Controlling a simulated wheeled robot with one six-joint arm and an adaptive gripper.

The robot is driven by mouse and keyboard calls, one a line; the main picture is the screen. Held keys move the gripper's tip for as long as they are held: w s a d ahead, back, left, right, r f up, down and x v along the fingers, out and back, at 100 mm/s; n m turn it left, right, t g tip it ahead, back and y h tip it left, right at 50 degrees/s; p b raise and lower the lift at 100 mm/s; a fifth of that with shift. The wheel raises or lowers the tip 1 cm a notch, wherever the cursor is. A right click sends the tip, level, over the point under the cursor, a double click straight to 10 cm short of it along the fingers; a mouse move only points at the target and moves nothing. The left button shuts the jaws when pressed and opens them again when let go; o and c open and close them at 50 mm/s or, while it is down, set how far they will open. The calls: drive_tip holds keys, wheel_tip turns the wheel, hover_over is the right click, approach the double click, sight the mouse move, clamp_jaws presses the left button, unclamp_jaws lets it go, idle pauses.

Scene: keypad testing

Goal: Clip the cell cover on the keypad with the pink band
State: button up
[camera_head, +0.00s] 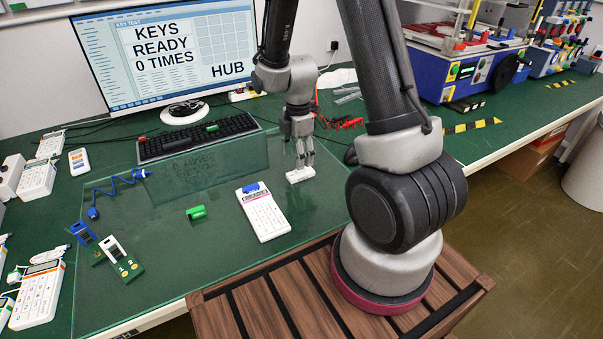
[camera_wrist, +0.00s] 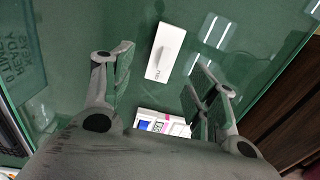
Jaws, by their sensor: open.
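The keypad with the pink band (camera_head: 265,218) lies flat on the glass mat, keys up, with a blue block (camera_head: 250,187) at its far end. In the wrist view only an end of this keypad (camera_wrist: 170,117) shows, with pink and blue on it; my gripper hides the rest. A small white plate, which looks like the cell cover (camera_head: 300,174), lies to the right of the keypad. It also shows in the wrist view (camera_wrist: 166,50). My gripper (camera_head: 304,160) points down over the cover, open and empty. In the wrist view the cover appears between the spread fingers.
A green block (camera_head: 197,212) lies left of the keypad. A keyboard (camera_head: 197,138) and a monitor (camera_head: 165,55) reading "KEYS READY 0 TIMES" stand behind. White keypads line the left edge.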

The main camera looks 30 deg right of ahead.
sight(301, 173)
drive_tip(key=f, duration=0.5)
drive_tip(key=shift+s+d+f, duration=0.2)
drive_tip(key=shift+f, duration=0.2)
drive_tip(key=shift+c, duration=0.2)
drive_tip(key=c, duration=0.8)
